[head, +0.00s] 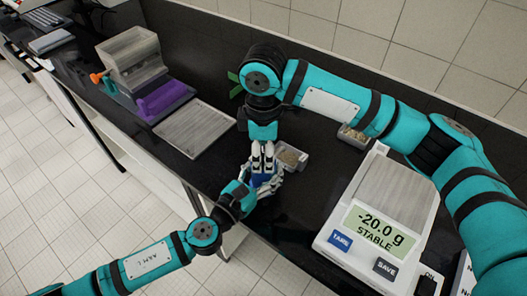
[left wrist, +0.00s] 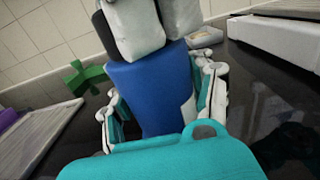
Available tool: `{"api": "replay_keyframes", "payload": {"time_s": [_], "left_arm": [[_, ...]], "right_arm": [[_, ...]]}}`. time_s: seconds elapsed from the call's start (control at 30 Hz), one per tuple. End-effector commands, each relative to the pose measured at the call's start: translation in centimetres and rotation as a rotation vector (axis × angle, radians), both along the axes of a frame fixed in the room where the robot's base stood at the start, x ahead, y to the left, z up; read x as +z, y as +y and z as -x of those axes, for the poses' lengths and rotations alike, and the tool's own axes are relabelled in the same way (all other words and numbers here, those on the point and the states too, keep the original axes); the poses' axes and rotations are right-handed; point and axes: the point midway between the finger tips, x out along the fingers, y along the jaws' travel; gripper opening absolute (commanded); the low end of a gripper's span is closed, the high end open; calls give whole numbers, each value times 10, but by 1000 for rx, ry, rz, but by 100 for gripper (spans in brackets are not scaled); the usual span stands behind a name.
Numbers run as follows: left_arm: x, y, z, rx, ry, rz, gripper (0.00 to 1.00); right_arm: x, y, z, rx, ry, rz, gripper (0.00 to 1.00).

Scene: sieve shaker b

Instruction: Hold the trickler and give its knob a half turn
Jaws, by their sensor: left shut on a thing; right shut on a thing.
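The blue trickler (left wrist: 145,95) stands upright between the fingers of my left gripper (left wrist: 160,108) in the left wrist view. In the head view only a small blue part of it (head: 257,183) shows, between the two grippers. My left gripper (head: 264,182) is shut around its body from the front. My right gripper (head: 262,158) comes down from above, its pale fingers (left wrist: 135,30) closed at the trickler's top. The knob itself is hidden by those fingers, so its turn angle cannot be seen.
A small tray of grains (head: 290,158) sits just right of the grippers, another (head: 353,136) farther right. The scale (head: 385,205) reads -20.0 g STABLE. A green cross-shaped piece (left wrist: 85,76) is behind.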

Motion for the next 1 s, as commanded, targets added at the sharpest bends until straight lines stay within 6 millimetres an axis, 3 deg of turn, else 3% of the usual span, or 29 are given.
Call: {"api": "replay_keyframes", "payload": {"time_s": [1.0], "left_arm": [[0, -1, 1, -2, 0, -1, 0]], "right_arm": [[1, 0, -1, -968, -2, -2, 12]]}}
